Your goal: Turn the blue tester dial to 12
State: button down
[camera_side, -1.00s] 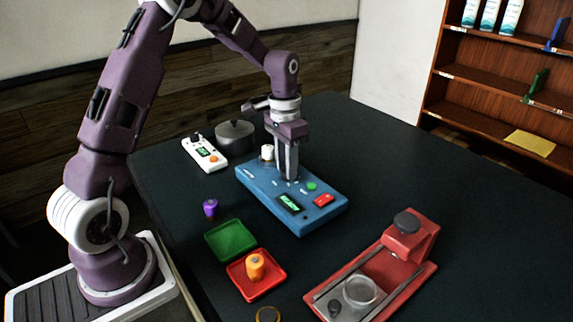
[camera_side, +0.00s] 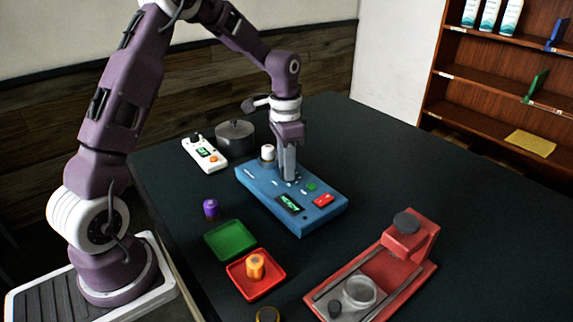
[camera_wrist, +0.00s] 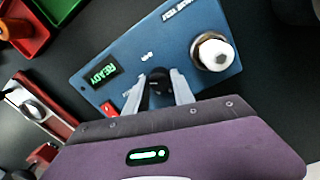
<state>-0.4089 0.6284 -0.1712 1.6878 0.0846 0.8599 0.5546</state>
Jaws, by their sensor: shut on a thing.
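The blue tester (camera_side: 262,187) lies on the dark table, with a lit green display (camera_side: 289,203), a green button (camera_side: 311,187) and a red switch (camera_side: 323,200). In the wrist view the display (camera_wrist: 103,75) reads READY. My gripper (camera_side: 289,178) points down over the tester's middle. In the wrist view my gripper (camera_wrist: 160,84) has its two fingers on either side of the black dial (camera_wrist: 159,82), shut on it. The dial's pointer and scale are too small or covered to read. A white-topped part (camera_side: 268,153) stands in the tester's far-left corner; it also shows in the wrist view (camera_wrist: 215,53).
A white meter (camera_side: 205,153) and a grey pot (camera_side: 235,134) stand behind left. A purple part (camera_side: 210,208), a green tray (camera_side: 231,239) and a red tray (camera_side: 248,283) with an orange part (camera_side: 255,266) lie in front. A red fixture (camera_side: 375,275) stands front right. The right side of the table is clear.

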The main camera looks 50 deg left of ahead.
jog(key=c, duration=1.1)
grip_release()
jog(key=shift+o, duration=0.2)
notch_tip(320, 180, up, 7)
jog(key=shift+w+a+r, duration=0.1)
jog(key=shift+a, duration=0.05)
jog(key=s+d+r+n+t+y, duration=0.1)
jog(key=s+d+r+t, duration=0.1)
jog(key=s+d+r, duration=0.4)
jog(key=s+d+r+n+t, duration=0.1)
jog(key=s+d+t, duration=0.1)
jog(key=s, duration=0.8)
jog(key=s+d+r+n+t, duration=0.1)
jog(key=s+d+n, duration=0.1)
jog(key=s, duration=0.8)
jog(key=shift+d+r+t, duration=0.4)
jog(key=shift+d, duration=0.45)
